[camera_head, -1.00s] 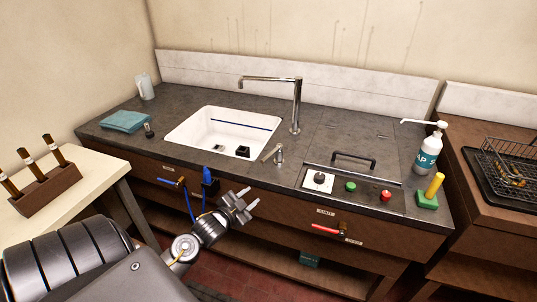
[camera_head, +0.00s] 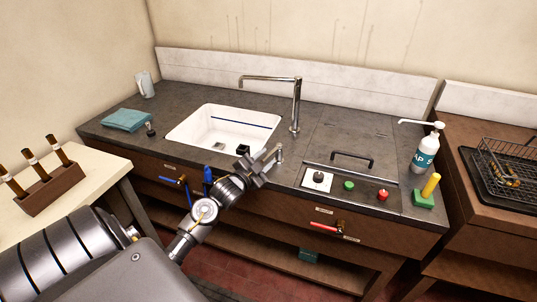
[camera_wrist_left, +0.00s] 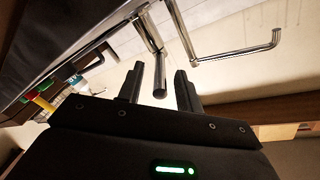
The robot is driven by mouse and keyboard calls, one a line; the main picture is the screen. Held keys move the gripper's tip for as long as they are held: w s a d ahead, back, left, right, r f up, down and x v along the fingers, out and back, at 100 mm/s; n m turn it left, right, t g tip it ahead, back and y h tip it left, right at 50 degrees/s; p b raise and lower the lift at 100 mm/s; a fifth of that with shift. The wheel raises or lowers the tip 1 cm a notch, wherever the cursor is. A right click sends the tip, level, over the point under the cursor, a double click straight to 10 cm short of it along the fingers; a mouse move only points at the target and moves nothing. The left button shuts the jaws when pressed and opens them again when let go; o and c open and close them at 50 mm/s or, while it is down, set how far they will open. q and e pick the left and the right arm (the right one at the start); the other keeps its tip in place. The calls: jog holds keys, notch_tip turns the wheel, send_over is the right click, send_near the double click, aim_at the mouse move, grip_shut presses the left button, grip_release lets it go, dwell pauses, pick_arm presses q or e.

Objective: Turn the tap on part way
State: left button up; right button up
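The tap's chrome spout (camera_head: 298,105) rises behind the sink and bends left over it; it also shows in the left wrist view (camera_wrist_left: 236,48). A small chrome lever (camera_head: 279,152) stands on the counter at the sink's front right corner. My left gripper (camera_head: 260,168) is at the counter's front edge, just short of the lever and partly covering it. In the left wrist view its two fingers (camera_wrist_left: 160,85) are apart, and the lever's round end (camera_wrist_left: 159,92) shows between or just beyond them. I cannot tell whether they touch it. My right gripper is out of view.
The white sink (camera_head: 190,135) holds small dark items. Right of the lever are a black handle (camera_head: 352,158), a white knob panel (camera_head: 317,180), green (camera_head: 348,186) and red (camera_head: 383,194) buttons. A red-handled valve (camera_head: 325,227) sits on the cabinet front.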

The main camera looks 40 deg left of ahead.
aim_at(271, 154)
pick_arm(q)
jog(key=shift+w, duration=1.1)
grip_shut()
